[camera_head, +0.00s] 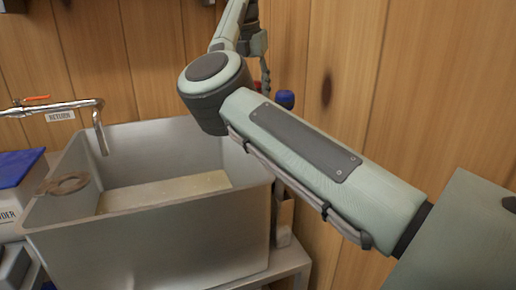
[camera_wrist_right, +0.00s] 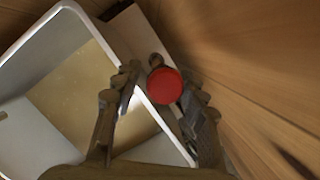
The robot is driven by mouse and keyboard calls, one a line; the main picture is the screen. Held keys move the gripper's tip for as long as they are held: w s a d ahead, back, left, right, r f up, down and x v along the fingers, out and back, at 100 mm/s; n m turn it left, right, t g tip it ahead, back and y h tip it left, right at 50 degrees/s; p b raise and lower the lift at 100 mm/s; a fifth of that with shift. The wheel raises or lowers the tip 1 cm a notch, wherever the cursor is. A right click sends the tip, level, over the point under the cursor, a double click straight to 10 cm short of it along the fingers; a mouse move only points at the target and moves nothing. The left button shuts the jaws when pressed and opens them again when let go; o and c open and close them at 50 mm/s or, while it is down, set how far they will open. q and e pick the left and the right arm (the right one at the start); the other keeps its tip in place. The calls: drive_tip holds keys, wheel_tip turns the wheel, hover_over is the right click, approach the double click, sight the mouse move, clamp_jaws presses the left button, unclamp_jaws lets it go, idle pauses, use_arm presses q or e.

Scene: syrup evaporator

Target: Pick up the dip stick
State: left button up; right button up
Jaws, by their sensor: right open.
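A round red cap (camera_wrist_right: 165,85) on a dark shaft shows in the right wrist view; it looks like the top of the dip stick. My right gripper (camera_wrist_right: 162,88) is open, with one finger on each side of the cap. The cap appears between the fingers, and I cannot tell whether either touches it. In the head view a small bit of red (camera_head: 257,86) shows behind my right arm, which hides most of that spot. The lower part of the stick is hidden. My left gripper is not in view.
A large grey metal tank (camera_head: 150,235) holds a pale amber surface (camera_head: 165,192). A tap (camera_head: 98,125) labelled RETURN reaches over its left side. A blue knob (camera_head: 285,99) stands right of the red one. A wood plank wall (camera_head: 335,60) is close behind.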

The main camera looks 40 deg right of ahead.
drive_tip(key=x, duration=0.6)
drive_tip(key=shift+s+f, duration=0.25)
drive_tip(key=shift+f, duration=0.1)
clamp_jaws()
